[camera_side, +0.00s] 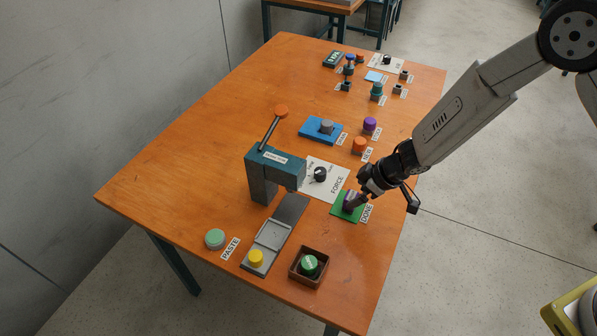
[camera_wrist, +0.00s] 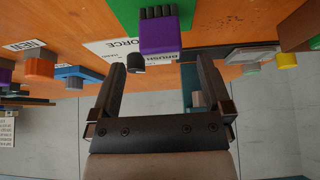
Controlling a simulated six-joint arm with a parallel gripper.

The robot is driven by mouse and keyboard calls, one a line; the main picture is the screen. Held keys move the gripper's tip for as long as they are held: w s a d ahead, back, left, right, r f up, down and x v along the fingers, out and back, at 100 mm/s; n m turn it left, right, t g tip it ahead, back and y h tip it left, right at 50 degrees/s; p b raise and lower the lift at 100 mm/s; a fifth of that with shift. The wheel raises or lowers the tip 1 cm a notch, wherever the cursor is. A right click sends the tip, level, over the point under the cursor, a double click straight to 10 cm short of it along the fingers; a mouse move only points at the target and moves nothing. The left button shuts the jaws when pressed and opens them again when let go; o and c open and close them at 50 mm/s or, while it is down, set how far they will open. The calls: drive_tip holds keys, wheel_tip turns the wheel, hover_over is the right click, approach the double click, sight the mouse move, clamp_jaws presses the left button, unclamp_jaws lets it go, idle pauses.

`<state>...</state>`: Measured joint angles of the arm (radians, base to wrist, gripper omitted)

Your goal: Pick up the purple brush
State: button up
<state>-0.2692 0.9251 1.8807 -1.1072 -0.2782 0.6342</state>
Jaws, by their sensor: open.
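The purple brush (camera_wrist: 160,35) has a block body with dark bristles and a label, and stands on a green mat (camera_wrist: 120,10) in the wrist view. In the side view the brush (camera_side: 350,202) is partly hidden by my gripper (camera_side: 362,192), and the green mat (camera_side: 339,213) lies next to the DONE label. In the wrist view my gripper (camera_wrist: 161,60) is open, with one finger on each side and nothing between them. The brush body sits just beyond the fingertips, roughly centred between them. I cannot tell whether a finger touches it.
A FORCE panel with a black dial (camera_side: 320,174) lies left of the mat, and a teal press (camera_side: 270,172) stands beyond it. Orange (camera_side: 359,146) and purple (camera_side: 369,124) knobs stand farther back. A brown box (camera_side: 294,277) is in front. The table's right edge is close.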

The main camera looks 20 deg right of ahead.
sight(348, 194)
drive_tip(key=shift+f, duration=0.1)
drive_tip(key=shift+x, duration=2.55)
drive_tip(key=shift+a, duration=0.1)
drive_tip(key=c, duration=1.3)
drive_tip(key=shift+c, duration=0.2)
drive_tip(key=shift+r, duration=0.85)
drive_tip(key=s+d+r, duration=0.4)
drive_tip(key=s+r, duration=0.7)
drive_tip(key=s, duration=0.2)
drive_tip(key=shift+s+d+r, duration=0.2)
drive_tip(key=shift+s, duration=0.05)
